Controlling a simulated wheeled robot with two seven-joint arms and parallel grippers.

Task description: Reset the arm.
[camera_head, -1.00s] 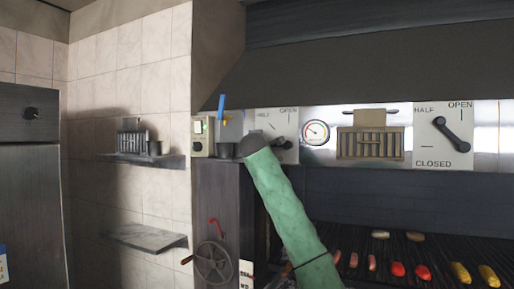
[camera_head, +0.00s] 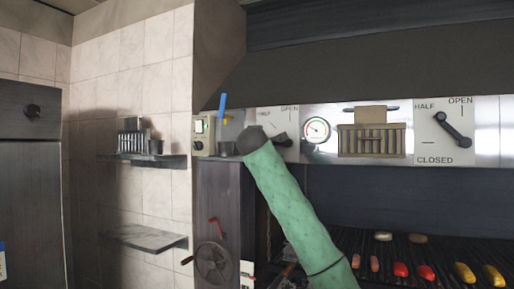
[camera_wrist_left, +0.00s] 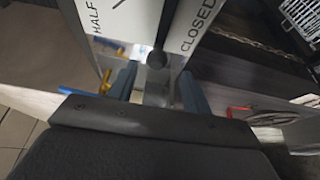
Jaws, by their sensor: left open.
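My left arm, in a green sleeve, rises through the middle of the head view and ends in a dark rounded joint before the left vent panel (camera_head: 290,118). My left gripper (camera_wrist_left: 157,88) shows in the left wrist view, with two blue-grey fingers apart and nothing clearly held between them. A dark round knob (camera_wrist_left: 157,60) on the panel marked HALF and CLOSED appears between or just beyond the fingertips; contact cannot be told. The left dark lever (camera_head: 279,140) is partly hidden by my arm in the head view. My right gripper is not in view.
A gauge (camera_head: 316,130), a slotted vent (camera_head: 371,140) and a right lever (camera_head: 453,129) sit along the grill front. Food lies on the grill grate (camera_head: 428,258). A red-handled wheel (camera_head: 215,262) is below left. Wall shelves (camera_head: 146,238) stand left.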

